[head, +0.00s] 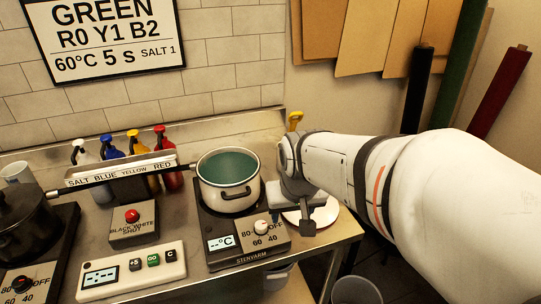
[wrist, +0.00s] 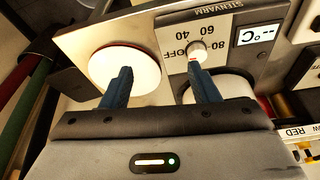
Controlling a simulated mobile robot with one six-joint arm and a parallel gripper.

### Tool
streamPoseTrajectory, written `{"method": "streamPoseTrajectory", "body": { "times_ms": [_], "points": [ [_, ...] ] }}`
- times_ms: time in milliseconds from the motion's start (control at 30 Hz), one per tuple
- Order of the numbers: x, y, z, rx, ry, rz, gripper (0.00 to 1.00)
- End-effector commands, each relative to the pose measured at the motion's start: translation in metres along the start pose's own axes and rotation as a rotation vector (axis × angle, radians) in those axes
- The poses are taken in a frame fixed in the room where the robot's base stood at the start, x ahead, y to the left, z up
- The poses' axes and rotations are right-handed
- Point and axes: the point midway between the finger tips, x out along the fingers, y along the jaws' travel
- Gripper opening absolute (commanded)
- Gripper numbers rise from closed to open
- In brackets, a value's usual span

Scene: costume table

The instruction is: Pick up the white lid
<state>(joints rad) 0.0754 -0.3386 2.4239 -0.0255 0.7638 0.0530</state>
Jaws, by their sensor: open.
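The white lid (head: 327,214) is a flat round disc on the metal table, to the right of the white pot (head: 229,191) and its hot plate. My gripper (head: 306,214) is above it and hides part of it in the head view. In the wrist view the lid (wrist: 143,68) shows a thin reddish rim. There my gripper (wrist: 161,74) is open, with one blue finger in front of the lid and the other in front of the pot side by the hot plate's knob. Nothing is between the fingers; I cannot tell whether the near finger touches the lid.
The hot plate's control panel (head: 246,240) is close left of the lid. The pot holds green liquid. Several bottles (head: 168,152) stand behind a labelled bar (head: 120,170). A black pot (head: 22,217) is at far left. The table's right edge is near the lid, with a bin (head: 357,291) below.

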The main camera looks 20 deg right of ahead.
Motion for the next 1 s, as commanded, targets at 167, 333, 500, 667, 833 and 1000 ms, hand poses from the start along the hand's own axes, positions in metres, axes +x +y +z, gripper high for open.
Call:
{"method": "streamPoseTrajectory", "body": {
  "times_ms": [167,333,500,667,833,1000],
  "points": [
    [0.031,0.042,-0.059,0.132,0.046,0.043,0.55],
    [0.053,0.073,-0.090,0.207,0.084,0.068,0.55],
    [0.068,0.084,-0.100,0.231,0.096,0.075,0.55],
    [0.084,0.086,-0.101,0.231,0.096,0.075,0.55],
    [0.099,0.089,-0.102,0.232,0.094,0.075,0.55],
    [0.122,0.093,-0.104,0.230,0.094,0.075,0.55]
  ]
}}
